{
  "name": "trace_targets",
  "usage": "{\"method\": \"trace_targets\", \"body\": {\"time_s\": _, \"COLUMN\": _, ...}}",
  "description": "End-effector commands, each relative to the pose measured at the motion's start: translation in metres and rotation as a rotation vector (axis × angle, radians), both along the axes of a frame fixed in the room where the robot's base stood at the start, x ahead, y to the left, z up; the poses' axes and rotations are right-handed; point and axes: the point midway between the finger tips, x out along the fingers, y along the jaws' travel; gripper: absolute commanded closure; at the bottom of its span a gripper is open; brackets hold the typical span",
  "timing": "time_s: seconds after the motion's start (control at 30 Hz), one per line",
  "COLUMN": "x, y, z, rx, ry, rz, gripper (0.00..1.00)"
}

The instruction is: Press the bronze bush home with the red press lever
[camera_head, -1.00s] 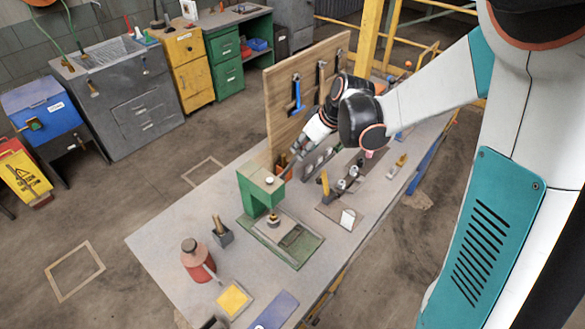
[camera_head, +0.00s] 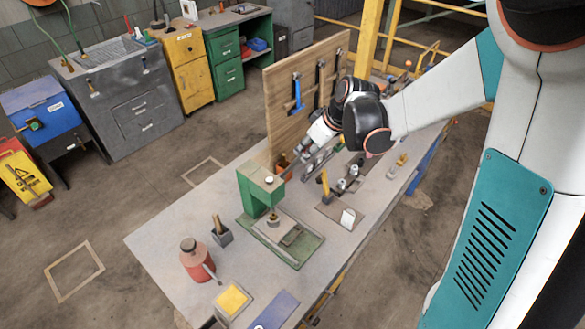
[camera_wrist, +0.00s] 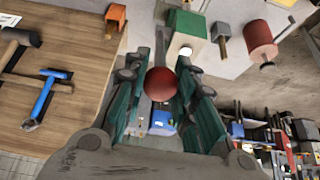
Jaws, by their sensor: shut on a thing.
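The green press (camera_head: 258,190) stands on the workbench; its green head also shows at the top of the wrist view (camera_wrist: 188,27). A small brownish piece (camera_head: 273,219), which looks like the bronze bush, sits upright on the pale block under the press head. In the wrist view, the round red knob of the press lever (camera_wrist: 161,84) lies between the fingers of my gripper (camera_wrist: 162,92), which is shut on it. In the head view my gripper (camera_head: 300,155) is behind and right of the press, and the lever is too hidden to make out.
An orange bin (camera_head: 284,170) is beside the press. A red can (camera_head: 196,262), a dark holder (camera_head: 221,235) and a yellow pad (camera_head: 233,299) stand toward the front.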

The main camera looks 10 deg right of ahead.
Motion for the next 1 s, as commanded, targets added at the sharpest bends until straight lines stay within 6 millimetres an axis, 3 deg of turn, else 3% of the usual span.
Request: {"method": "trace_targets", "body": {"time_s": 1.0, "x": -0.03, "y": -0.021, "z": -0.024, "rx": -0.002, "ry": 0.002, "rz": 0.0, "gripper": 1.0}}
